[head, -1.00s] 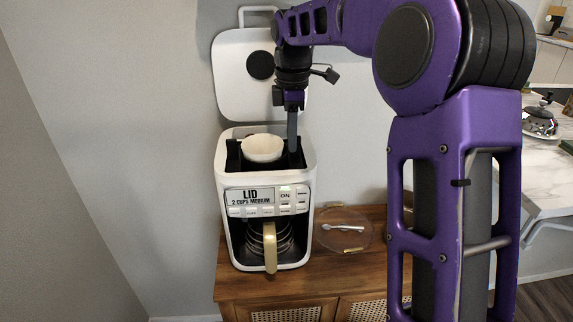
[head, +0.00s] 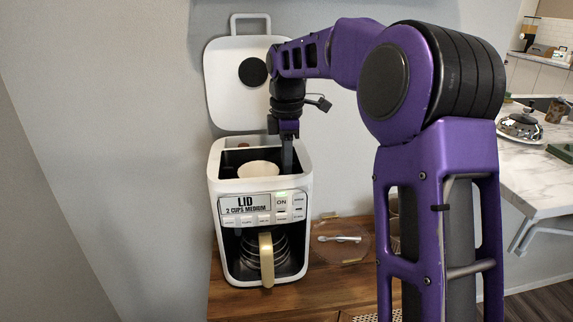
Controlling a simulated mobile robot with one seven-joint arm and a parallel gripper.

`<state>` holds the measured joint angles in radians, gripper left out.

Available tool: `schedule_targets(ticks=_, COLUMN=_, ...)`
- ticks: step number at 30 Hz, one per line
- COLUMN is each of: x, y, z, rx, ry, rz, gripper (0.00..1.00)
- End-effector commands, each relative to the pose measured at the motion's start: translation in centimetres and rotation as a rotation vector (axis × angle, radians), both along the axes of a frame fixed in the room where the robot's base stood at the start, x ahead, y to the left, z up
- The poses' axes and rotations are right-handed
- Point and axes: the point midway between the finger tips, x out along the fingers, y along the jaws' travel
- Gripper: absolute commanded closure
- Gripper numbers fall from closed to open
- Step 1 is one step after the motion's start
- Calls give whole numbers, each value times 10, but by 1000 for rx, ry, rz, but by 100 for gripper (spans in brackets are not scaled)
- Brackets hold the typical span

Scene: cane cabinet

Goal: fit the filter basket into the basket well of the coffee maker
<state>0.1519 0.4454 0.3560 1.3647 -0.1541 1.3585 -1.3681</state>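The white coffee maker (head: 216,190) stands on a wooden cabinet with its lid (head: 228,85) raised against the wall. Its dark basket well (head: 234,158) is open at the top. The pale, round filter basket (head: 258,168) is inside the well opening, its lower part hidden behind the machine's front wall. My gripper (head: 287,165) points straight down into the right side of the well, at the basket's right edge. It appears shut on that edge, though the fingertips are dark and partly hidden. I cannot tell whether the basket touches the well's bottom.
A glass carafe with a tan handle (head: 266,258) sits in the coffee maker below the button panel. A clear round plate or lid (head: 352,250) with a white utensil (head: 340,239) lies to the right on the cabinet (head: 312,295). A marble counter (head: 545,180) is at far right.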

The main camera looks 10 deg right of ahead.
Motion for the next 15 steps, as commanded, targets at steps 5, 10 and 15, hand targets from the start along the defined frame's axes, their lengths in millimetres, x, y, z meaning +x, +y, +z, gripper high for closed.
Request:
schedule_targets(ticks=5, x=0, y=0, z=0, rx=0, ry=0, rz=0, gripper=58)
schedule_targets(ticks=10, x=0, y=0, z=0, rx=0, ry=0, rz=0, gripper=58)
schedule_targets(ticks=15, x=0, y=0, z=9, rx=0, ry=-2, rz=0, gripper=58)
